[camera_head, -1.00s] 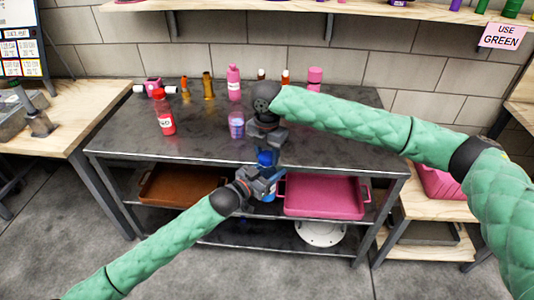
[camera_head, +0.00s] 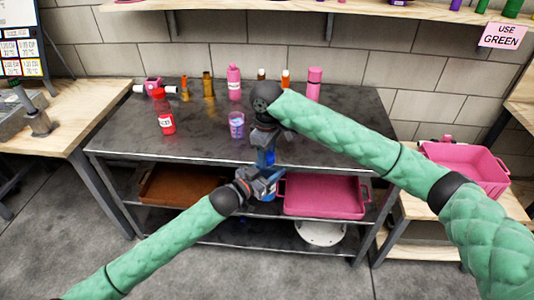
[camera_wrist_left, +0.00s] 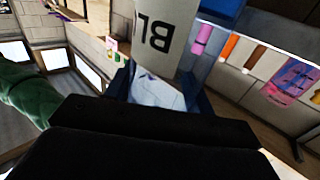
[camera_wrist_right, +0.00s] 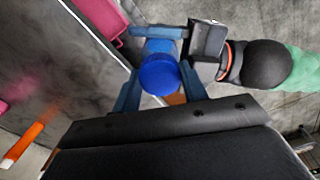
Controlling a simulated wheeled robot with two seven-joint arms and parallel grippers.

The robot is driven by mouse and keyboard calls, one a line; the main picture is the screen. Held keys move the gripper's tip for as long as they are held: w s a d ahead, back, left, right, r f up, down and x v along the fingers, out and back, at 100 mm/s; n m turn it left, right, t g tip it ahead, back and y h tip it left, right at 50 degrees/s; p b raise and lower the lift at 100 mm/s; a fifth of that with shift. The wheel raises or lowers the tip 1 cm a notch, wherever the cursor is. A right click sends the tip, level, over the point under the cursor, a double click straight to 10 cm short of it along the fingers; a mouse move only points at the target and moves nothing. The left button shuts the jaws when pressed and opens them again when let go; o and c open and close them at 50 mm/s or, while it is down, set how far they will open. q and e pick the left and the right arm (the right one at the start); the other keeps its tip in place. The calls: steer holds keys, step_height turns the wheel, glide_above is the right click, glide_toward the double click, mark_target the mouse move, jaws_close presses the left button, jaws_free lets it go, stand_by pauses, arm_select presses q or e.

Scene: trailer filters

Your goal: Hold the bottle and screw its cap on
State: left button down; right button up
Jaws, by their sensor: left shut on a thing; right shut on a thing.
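A blue bottle (camera_head: 269,195) is held in front of the table's front edge, mostly hidden by my grippers. Its white label with upside-down letters "BL" (camera_wrist_left: 160,38) fills the top of the left wrist view. My left gripper (camera_head: 268,184) is shut on the bottle from the lower left. My right gripper (camera_head: 265,157) points down from above, shut on the round blue cap (camera_wrist_right: 160,75). The cap sits between the right fingers, directly above the left gripper (camera_wrist_right: 158,33). Whether the cap is seated on the bottle's neck cannot be told.
The dark table (camera_head: 120,146) carries a red bottle (camera_head: 166,124), a purple-tinted beaker (camera_head: 237,128) and a pink bottle (camera_head: 234,88). Below are a brown tray (camera_head: 180,190) and a pink tray (camera_head: 325,207). A pink bin (camera_head: 465,177) stands at the right.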

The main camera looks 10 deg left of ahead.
steer(key=m, duration=0.7)
steer(key=shift+m, duration=0.3)
steer(key=m, duration=0.6)
steer(key=shift+w, duration=0.1)
steer(key=o, duration=1.2)
steer(key=shift+r, duration=0.1)
step_height(320, 180, up, 12)
steer(key=shift+f, duration=0.1)
steer(key=shift+f, duration=0.1)
